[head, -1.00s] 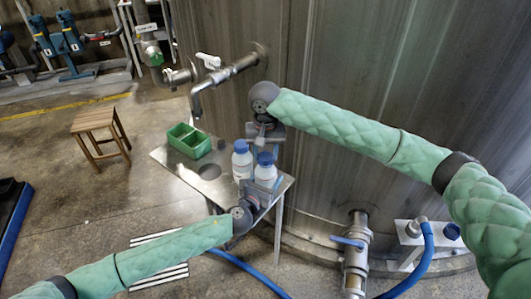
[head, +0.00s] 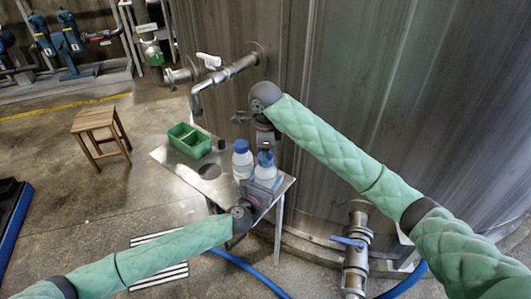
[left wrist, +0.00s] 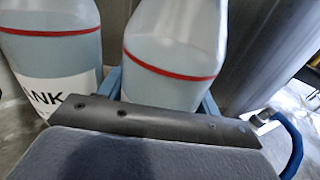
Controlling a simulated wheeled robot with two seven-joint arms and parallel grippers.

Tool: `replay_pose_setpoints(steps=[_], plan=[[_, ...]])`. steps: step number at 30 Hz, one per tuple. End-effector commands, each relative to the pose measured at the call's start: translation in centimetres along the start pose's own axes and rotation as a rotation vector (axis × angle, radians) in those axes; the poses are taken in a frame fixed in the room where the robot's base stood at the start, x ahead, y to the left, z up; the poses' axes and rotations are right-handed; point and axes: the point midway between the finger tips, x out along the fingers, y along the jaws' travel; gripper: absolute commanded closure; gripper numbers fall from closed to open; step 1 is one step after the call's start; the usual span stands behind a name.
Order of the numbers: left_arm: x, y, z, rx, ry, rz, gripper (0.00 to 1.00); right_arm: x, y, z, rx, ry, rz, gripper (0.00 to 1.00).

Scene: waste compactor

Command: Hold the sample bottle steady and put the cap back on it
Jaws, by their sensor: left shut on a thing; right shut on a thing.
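The sample bottle (head: 264,171) stands upright at the right end of the metal table, with clear liquid and a red line in the left wrist view (left wrist: 172,70). My left gripper (head: 262,182) is shut on its lower body, with fingers on both sides. A blue cap (head: 265,158) is at the bottle's mouth. My right gripper (head: 265,150) comes from above and is shut on the cap. I cannot tell whether the cap is fully seated. The bottle's neck is out of the left wrist view.
A second bottle (head: 242,162) with a blue cap stands close on the left. A green divided tray (head: 189,141) sits at the table's (head: 180,166) far left. A metal pipe with a spout (head: 207,92) reaches over behind. The tank wall (head: 400,80) is on the right.

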Motion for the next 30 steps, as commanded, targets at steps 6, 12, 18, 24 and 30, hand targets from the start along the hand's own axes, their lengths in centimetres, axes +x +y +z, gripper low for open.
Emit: replay_pose_setpoints(steps=[6,12,18,24,30], plan=[[-0.05,-0.19,-0.04,0.000,0.000,-0.003,1.00,-0.11,-0.08,0.04,0.199,-0.002,-0.002,0.79],[-0.06,-0.22,-0.04,0.000,0.000,-0.003,1.00,-0.12,-0.10,0.04,0.234,-0.003,-0.003,0.79],[-0.07,-0.24,-0.05,0.000,0.000,-0.004,1.00,-0.13,-0.11,0.04,0.232,-0.003,-0.003,0.55],[-0.05,-0.17,-0.04,0.000,0.000,-0.003,1.00,-0.08,-0.08,0.02,0.231,-0.002,-0.002,0.37],[-0.03,-0.08,-0.02,0.000,0.000,-0.001,1.00,-0.27,-0.09,-0.01,0.230,-0.001,-0.002,0.37]])
